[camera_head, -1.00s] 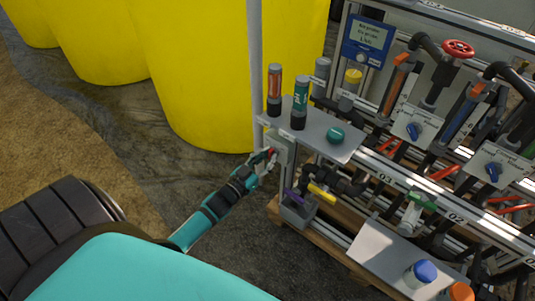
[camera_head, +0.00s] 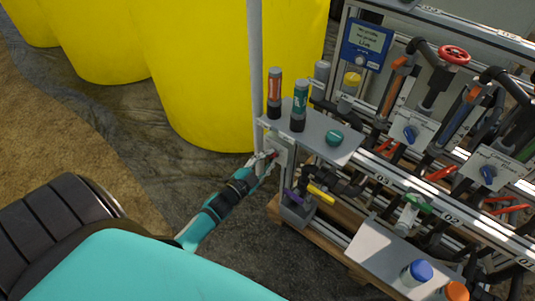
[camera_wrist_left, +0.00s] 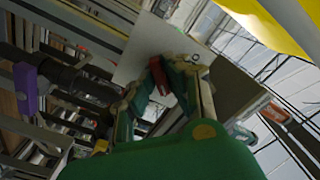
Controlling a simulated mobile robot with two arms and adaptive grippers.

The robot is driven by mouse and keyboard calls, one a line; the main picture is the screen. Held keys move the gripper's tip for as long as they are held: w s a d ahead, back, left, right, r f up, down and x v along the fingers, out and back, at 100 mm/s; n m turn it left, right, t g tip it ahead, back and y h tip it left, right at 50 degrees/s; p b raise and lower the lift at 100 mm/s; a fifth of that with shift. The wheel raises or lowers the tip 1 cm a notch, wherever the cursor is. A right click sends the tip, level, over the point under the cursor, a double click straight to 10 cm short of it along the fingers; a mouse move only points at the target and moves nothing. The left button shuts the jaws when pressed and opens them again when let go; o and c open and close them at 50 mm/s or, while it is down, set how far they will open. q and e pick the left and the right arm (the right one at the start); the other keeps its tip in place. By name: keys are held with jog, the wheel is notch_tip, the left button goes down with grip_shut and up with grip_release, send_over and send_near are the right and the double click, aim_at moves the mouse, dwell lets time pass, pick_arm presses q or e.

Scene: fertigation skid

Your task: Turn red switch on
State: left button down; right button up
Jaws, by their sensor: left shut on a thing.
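The red switch (camera_wrist_left: 159,76) is on a pale plate (camera_wrist_left: 150,48) in the left wrist view. In the head view, a small bit of the red switch (camera_head: 274,154) shows on the box at the left end of the skid. My left gripper (camera_head: 266,158) is at the switch, reaching in from the lower left. In the left wrist view, the fingers of my left gripper (camera_wrist_left: 170,72) are closed around the red switch. The fingers partly hide the switch. My right gripper is not in view.
An upright grey post (camera_head: 256,70) stands close by. Purple (camera_head: 292,197) and yellow (camera_head: 320,194) handles are below right. Yellow tanks (camera_head: 190,80) stand behind.

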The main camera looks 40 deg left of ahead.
pick_arm(q)
jog(key=shift+m, duration=0.3)
jog(key=c, duration=1.4)
grip_release()
jog(key=shift+o, duration=0.2)
jog(key=shift+s, duration=0.15)
jog(key=s, duration=1.1)
jog(key=shift+s+a, duration=0.35)
jog(key=shift+a, duration=0.1)
